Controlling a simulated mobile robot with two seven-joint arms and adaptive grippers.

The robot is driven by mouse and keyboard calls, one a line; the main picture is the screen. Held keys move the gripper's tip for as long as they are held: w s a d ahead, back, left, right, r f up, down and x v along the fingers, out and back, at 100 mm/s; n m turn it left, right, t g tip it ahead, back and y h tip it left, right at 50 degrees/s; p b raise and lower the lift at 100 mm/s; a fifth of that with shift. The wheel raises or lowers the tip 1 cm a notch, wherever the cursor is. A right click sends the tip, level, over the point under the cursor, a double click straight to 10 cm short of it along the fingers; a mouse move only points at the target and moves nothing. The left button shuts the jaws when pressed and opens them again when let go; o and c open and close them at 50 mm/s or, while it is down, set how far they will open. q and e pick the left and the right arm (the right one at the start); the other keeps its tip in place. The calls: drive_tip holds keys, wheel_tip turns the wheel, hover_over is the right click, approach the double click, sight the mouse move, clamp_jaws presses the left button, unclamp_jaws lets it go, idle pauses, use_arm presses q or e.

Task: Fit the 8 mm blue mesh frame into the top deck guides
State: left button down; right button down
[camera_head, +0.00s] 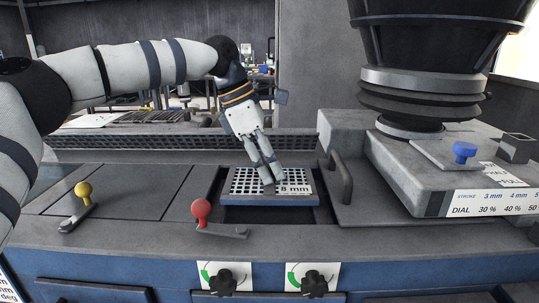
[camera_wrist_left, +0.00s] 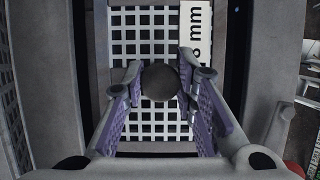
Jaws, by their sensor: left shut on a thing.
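The mesh frame (camera_head: 243,182) has a dark square grid, a blue-grey front edge and a white "8 mm" label. It is at the rectangular opening of the top deck (camera_head: 270,214), with a dark gap showing in front of it. I cannot tell whether it rests in the guides or hangs just above them. My left gripper (camera_head: 268,182) reaches down onto the frame, shut on its dark round knob. The wrist view shows the knob (camera_wrist_left: 160,82) between the fingers and the mesh (camera_wrist_left: 140,35) below. My right gripper is not in view.
A red-knobbed lever (camera_head: 202,211) stands at the opening's front left, and a yellow-knobbed one (camera_head: 84,192) is farther left. A dark handle (camera_head: 340,175) stands close on the right. The large hopper (camera_head: 430,50) and a blue-knobbed plate (camera_head: 460,153) fill the right side.

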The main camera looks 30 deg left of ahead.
use_arm(q)
drive_tip(key=shift+f, duration=1.85)
drive_tip(key=shift+f, duration=1.6)
drive_tip(key=c, duration=1.2)
unclamp_jaws()
drive_tip(key=v, duration=1.2)
